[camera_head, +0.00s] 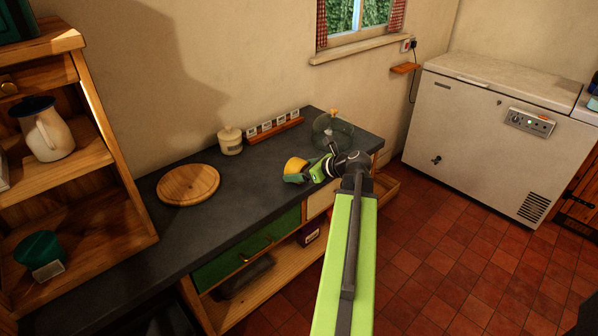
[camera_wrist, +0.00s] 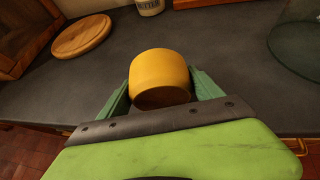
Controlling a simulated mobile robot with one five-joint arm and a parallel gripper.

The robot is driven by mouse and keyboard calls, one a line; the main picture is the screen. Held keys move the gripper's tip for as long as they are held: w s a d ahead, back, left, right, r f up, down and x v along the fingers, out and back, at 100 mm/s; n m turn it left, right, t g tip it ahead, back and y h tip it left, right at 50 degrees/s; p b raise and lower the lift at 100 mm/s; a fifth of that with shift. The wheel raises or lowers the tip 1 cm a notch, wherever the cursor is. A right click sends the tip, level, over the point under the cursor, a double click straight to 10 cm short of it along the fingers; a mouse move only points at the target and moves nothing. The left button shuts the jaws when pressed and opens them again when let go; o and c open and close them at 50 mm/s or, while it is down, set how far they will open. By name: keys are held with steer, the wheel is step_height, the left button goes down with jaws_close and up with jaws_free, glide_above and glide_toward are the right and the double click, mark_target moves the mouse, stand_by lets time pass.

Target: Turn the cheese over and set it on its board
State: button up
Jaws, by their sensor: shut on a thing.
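The cheese (camera_wrist: 160,72) is a yellow round block with a darker brownish end face toward the wrist camera. It also shows in the head view (camera_head: 296,166), near the counter's front edge. My gripper (camera_wrist: 157,88) has its green fingers on both sides of the cheese and is shut on it; in the head view my gripper (camera_head: 298,176) is partly hidden by the wrist. I cannot tell whether the cheese touches the counter. The round wooden board (camera_head: 188,184) lies flat and empty on the counter to the left; it also shows at upper left in the wrist view (camera_wrist: 82,36).
A glass dome (camera_head: 333,132) stands right of the cheese on the dark counter (camera_head: 240,188). A butter crock (camera_head: 230,140) and a rack of labelled cards (camera_head: 275,128) stand along the back. Pine shelving (camera_head: 110,150) rises at left. The counter between cheese and board is clear.

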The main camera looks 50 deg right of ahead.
steer(key=shift+f, duration=0.25)
steer(key=o, duration=1.8)
steer(key=shift+r, duration=0.1)
steer(key=p+v, duration=0.8)
steer(key=v, duration=0.9)
steer(key=shift+s+r, duration=0.1)
steer(key=shift+s, duration=0.1)
steer(key=shift+d, duration=0.1)
